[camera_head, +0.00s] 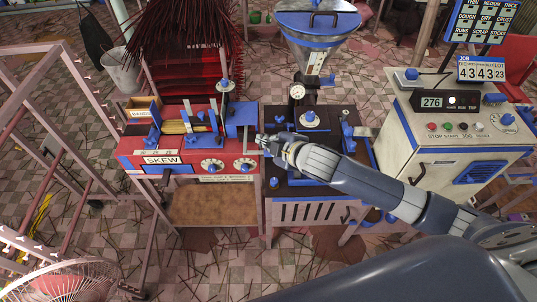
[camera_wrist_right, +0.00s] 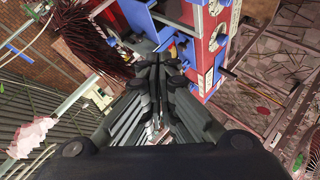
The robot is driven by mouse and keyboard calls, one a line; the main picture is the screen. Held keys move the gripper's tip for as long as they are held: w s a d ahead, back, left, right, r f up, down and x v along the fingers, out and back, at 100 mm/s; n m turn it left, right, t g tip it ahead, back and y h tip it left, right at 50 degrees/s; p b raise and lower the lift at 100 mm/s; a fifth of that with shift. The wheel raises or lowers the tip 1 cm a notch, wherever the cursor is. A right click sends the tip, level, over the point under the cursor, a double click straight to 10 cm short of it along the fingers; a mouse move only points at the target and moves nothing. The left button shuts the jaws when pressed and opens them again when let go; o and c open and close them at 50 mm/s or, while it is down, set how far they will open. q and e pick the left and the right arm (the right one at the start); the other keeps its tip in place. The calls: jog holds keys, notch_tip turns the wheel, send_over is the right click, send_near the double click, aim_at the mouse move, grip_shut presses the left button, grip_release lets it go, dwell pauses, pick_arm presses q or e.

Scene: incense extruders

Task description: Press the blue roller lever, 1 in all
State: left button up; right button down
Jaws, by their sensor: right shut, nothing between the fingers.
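My right gripper (camera_head: 262,140) is shut and empty. Its fingertips are at the right end of the red and blue machine (camera_head: 195,160) labelled SKEW, beside a blue block (camera_head: 241,113). Several small blue parts stand on this machine, among them a blue knob on a post (camera_head: 225,86). I cannot tell which blue part is the roller lever, nor whether the fingertips touch anything. In the right wrist view the closed fingers (camera_wrist_right: 160,62) point toward the blue part of the machine (camera_wrist_right: 138,16). My left gripper is not in view.
A dark-topped machine (camera_head: 310,190) with a hopper (camera_head: 318,22) and gauge stands under my right forearm. A cream control cabinet (camera_head: 440,140) with buttons stands at right. A pink rack (camera_head: 75,165) and fan (camera_head: 62,282) are at left. Sticks litter the tiled floor.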

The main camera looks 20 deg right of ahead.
jog(key=b, duration=0.8)
send_over(264, 154)
jog(key=s, duration=0.3)
jog(key=shift+f, duration=3.85)
jog(key=shift+w+d+f, duration=0.15)
jog(key=shift+w+f, duration=0.05)
jog(key=shift+f, duration=0.15)
jog(key=shift+w+f, duration=0.1)
jog(key=shift+f, duration=0.3)
jog(key=shift+w+d+f+b, duration=0.1)
jog(key=shift+w+f+b, duration=0.05)
jog(key=shift+f+b, duration=0.35)
jog(key=shift+w+d+f+b, duration=0.1)
jog(key=shift+f+b, duration=0.2)
jog(key=shift+f, duration=0.3)
jog(key=shift+r, duration=0.1)
jog(key=shift+s+a+r+p, duration=0.1)
jog(key=shift+s+r+p, duration=0.1)
jog(key=shift+r+p, duration=0.55)
jog(key=shift+s+a+r+p, duration=0.1)
jog(key=shift+s+r+p, duration=0.05)
jog(key=shift+r+p, duration=0.6)
